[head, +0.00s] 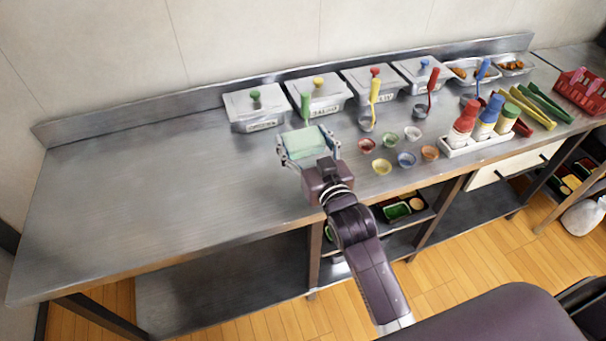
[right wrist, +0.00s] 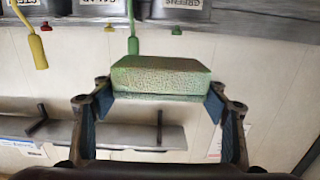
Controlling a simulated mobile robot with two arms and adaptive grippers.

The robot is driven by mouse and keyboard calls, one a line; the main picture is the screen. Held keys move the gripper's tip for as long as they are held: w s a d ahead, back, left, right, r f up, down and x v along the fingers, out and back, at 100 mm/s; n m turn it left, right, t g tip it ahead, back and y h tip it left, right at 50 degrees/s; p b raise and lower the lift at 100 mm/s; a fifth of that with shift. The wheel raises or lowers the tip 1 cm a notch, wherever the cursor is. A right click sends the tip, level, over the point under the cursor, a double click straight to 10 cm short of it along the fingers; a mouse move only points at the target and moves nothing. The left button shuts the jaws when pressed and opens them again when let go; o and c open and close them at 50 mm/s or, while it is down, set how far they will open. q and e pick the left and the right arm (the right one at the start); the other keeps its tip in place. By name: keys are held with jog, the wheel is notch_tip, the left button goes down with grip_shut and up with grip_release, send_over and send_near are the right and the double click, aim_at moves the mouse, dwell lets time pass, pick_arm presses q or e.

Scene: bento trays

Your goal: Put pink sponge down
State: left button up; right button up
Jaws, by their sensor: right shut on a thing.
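The sponge I see is a pale green block (head: 303,141), not a pink one. My right gripper (head: 308,148) is shut on it, with one finger at each side. The sponge is over the steel counter (head: 150,190), in front of the lidded containers; I cannot tell whether it touches the counter. In the right wrist view the green sponge (right wrist: 160,76) spans the gap between the fingertips (right wrist: 160,95). No pink sponge shows in either view. My left gripper is not in view.
Lidded steel containers (head: 317,95) line the back. Several small coloured bowls (head: 381,167) stand right of the sponge, with ladles (head: 366,122) behind them. A bottle tray (head: 480,144), tongs (head: 540,108) and a red basket (head: 580,90) are further right. The counter's left is clear.

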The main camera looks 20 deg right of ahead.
notch_tip(320, 180, down, 8)
jog(key=shift+r, duration=0.15)
jog(key=shift+f, duration=2.2)
pick_arm(q)
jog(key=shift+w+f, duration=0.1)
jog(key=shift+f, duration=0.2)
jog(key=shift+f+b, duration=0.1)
jog(key=shift+b, duration=0.25)
pick_arm(e)
jog(key=shift+f, duration=0.1)
jog(key=shift+o, duration=1.2)
jog(key=o, duration=0.4)
jog(key=shift+o, duration=0.2)
